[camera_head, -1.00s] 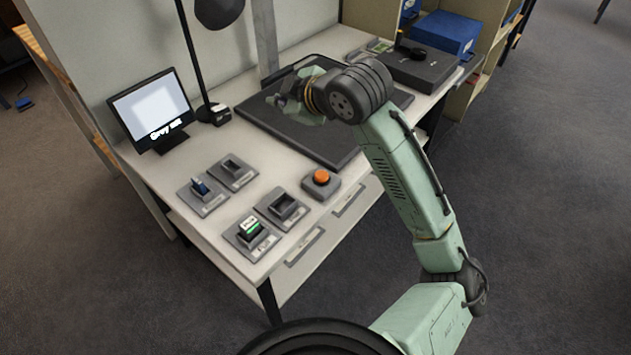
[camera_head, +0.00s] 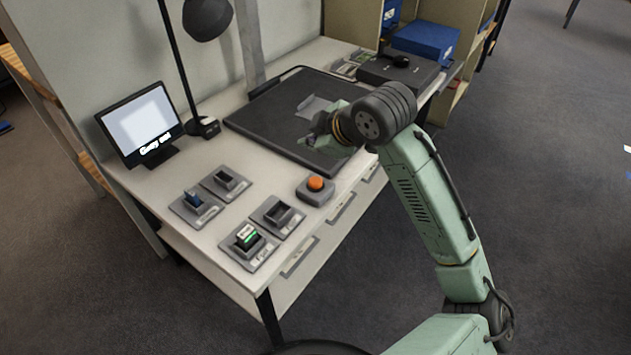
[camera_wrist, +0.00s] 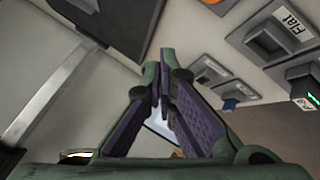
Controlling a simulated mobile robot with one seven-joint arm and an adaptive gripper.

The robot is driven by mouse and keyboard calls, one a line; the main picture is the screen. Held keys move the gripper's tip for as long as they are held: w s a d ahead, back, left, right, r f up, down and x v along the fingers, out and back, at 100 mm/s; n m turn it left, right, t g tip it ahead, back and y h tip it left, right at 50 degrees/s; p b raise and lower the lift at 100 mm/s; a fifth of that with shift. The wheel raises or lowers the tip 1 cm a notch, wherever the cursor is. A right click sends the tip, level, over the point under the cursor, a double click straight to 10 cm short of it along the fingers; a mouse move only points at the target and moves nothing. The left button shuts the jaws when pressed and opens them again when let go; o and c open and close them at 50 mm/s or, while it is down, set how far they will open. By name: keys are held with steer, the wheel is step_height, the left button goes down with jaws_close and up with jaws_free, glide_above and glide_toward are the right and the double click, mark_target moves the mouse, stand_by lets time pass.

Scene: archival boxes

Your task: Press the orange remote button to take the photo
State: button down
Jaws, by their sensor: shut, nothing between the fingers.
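The orange button (camera_head: 315,183) sits on a grey square base (camera_head: 313,195) near the table's front edge, right of the card holders. Part of it also shows at the top edge of the wrist view (camera_wrist: 212,3). My gripper (camera_head: 310,138) is over the front part of the dark mat (camera_head: 262,120), beyond the button and apart from it. Its tips are partly hidden by my wrist in the head view. In the wrist view my gripper (camera_wrist: 163,72) is shut with its fingertips together and nothing held.
Several grey holders, one with a green-marked block (camera_head: 247,237) and one with a blue block (camera_head: 193,198), stand left of the button. A monitor (camera_head: 140,122) and a lamp (camera_head: 208,18) stand behind.

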mark_target(313, 183)
step_height(313, 183, down, 8)
steer(key=b, duration=0.6)
stand_by(1.1)
steer(key=shift+f+b, duration=0.35)
steer(key=shift+f, duration=0.1)
steer(key=shift+f+b, duration=0.5)
stand_by(0.6)
steer(key=shift+r+p, duration=0.75)
steer(key=shift+r, duration=0.2)
step_height(313, 183, up, 5)
steer(key=p, duration=0.4)
